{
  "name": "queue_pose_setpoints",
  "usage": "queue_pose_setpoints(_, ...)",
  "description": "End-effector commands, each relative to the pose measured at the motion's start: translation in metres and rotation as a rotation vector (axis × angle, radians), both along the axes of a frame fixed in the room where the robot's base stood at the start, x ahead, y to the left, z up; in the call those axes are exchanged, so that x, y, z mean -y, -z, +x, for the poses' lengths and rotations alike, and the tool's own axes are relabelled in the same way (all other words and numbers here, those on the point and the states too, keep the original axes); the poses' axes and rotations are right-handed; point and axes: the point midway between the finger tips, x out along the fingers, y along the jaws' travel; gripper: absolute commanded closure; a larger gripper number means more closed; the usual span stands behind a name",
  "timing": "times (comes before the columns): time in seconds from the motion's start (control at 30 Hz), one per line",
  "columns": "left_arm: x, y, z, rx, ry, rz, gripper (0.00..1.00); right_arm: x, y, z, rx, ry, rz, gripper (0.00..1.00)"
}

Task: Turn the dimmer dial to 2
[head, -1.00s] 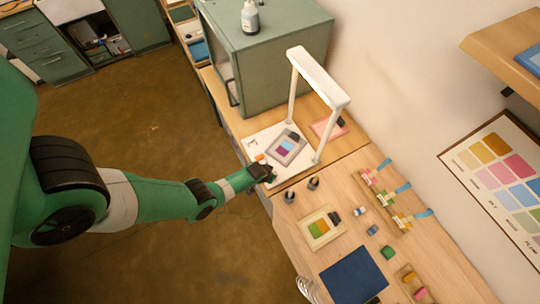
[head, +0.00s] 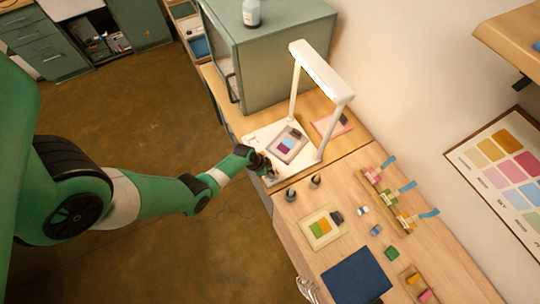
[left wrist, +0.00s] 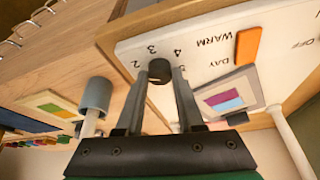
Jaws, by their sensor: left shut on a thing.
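My left gripper (left wrist: 160,82) is shut on the dial, one finger on each side, in the left wrist view. Which number the dial points to I cannot make out. In the head view my left gripper (head: 268,170) is at the base's front corner and covers the dial. The orange switch (left wrist: 248,43) lies beside the words WARM and DAY. My right gripper is not in view.
A white lamp arch (head: 321,70) stands over the base, with a framed colour card (head: 288,145) on it. Small dark-topped jars (head: 291,195) stand close by. A green cabinet (head: 280,60) is behind. Swatches and a blue pad (head: 357,275) lie nearer.

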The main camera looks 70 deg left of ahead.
Motion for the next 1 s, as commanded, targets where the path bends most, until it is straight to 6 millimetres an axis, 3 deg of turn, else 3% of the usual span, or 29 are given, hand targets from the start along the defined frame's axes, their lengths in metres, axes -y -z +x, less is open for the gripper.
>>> queue_pose_setpoints(0.53, -0.0002, 0.0011, -0.001, -0.003, 0.029, 0.001, 1.0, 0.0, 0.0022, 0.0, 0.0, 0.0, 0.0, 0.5)
queue_pose_setpoints(0.57, -0.0002, 0.0011, -0.001, -0.003, 0.029, 0.001, 0.6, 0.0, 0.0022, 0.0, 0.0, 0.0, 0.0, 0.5)
queue_pose_setpoints(0.7, -0.0002, 0.0009, -0.0008, -0.003, 0.028, 0.001, 0.35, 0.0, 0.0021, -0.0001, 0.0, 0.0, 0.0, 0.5)
queue_pose_setpoints(1.0, -0.0001, -0.0009, -0.0004, -0.002, 0.028, 0.001, 0.33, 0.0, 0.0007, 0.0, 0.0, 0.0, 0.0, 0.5)
